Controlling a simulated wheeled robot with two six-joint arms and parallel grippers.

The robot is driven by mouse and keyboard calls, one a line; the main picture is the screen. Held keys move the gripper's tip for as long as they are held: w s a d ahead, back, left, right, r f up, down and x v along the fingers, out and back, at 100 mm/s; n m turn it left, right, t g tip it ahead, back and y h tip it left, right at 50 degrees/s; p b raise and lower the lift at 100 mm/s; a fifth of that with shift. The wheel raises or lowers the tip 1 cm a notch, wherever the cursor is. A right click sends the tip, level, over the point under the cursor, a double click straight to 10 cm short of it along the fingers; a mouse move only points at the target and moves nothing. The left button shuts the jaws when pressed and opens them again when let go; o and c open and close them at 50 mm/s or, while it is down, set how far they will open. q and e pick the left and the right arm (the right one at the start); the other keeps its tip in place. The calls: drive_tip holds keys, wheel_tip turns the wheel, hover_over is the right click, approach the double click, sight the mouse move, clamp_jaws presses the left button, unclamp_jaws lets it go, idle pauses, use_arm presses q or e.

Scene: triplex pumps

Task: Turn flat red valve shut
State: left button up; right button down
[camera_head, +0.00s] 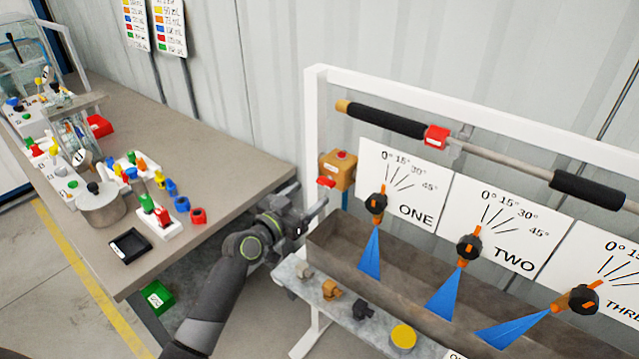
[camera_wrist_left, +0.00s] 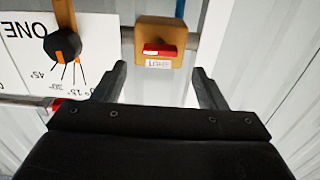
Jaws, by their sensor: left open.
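The flat red valve handle (camera_head: 327,181) sticks out in front of a brass-coloured block (camera_head: 338,172) at the left end of the white frame. In the left wrist view the red handle (camera_wrist_left: 160,50) is a flat bar lying across the face of the brass block (camera_wrist_left: 150,30), with a small white label beside it. My left gripper (camera_head: 314,205) is open and empty, just short of the block and apart from the handle. In the left wrist view its fingertips (camera_wrist_left: 158,72) point at the block, with the handle beyond the gap between them. My right gripper is out of view.
A metal trough (camera_head: 400,270) with blue sprays from several black-knobbed nozzles runs right of the block. Angle sign ONE (camera_head: 405,185) stands beside the block. A grey shelf (camera_head: 345,310) with fittings lies in front. A table (camera_head: 230,185) with coloured parts is left.

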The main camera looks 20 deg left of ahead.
sight(322, 184)
use_arm(q)
drive_tip(key=shift+x, duration=2.7)
drive_tip(key=c, duration=1)
